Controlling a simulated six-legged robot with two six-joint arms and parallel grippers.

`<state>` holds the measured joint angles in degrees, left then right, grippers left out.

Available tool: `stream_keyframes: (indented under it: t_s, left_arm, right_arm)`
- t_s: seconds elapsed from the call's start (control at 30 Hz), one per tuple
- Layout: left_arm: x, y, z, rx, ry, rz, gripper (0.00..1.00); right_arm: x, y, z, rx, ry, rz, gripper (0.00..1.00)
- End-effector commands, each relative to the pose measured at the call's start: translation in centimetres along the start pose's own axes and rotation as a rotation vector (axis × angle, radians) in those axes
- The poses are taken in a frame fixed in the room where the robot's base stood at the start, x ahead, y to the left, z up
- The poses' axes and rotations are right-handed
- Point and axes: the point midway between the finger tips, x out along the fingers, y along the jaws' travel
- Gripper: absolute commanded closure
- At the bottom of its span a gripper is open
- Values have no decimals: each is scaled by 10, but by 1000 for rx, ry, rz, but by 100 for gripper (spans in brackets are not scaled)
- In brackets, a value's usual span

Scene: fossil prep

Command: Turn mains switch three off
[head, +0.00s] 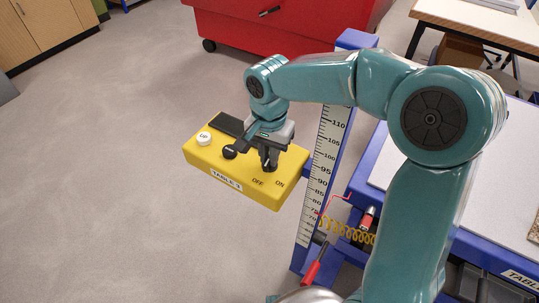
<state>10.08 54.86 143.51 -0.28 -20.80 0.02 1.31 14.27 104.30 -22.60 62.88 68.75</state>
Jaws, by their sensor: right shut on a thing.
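A yellow control box (235,182) labelled TABLE 3 is fixed beside a blue post, left of the workbench. It has a white UP button (204,139), a black round button (229,152), and OFF and ON marks near its right end. My right gripper (268,162) points down onto the box just behind these marks. My left gripper is not in view.
A height scale (325,160) runs down the blue post just right of the box. A coiled yellow cable (345,231) and a red-handled lever (316,262) are below. A red cabinet (290,30) stands behind. The floor at left is clear.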

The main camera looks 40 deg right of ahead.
Motion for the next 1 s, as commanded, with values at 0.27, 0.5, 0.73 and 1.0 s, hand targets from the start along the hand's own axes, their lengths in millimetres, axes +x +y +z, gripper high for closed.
stream_keyframes:
  t_s: [0.27, 0.5, 0.73, 1.0]
  left_arm:
    - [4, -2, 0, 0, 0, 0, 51]
    - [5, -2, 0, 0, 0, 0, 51]
    - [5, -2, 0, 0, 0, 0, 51]
    - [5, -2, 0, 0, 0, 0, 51]
  right_arm:
    - [-1, 0, -1, 118, 5, -3, 100]
    - [-1, 0, -2, 155, 5, -3, 100]
    - [-1, 0, -2, 160, 5, -3, 100]
    - [-1, 0, -2, 160, 4, -3, 60]
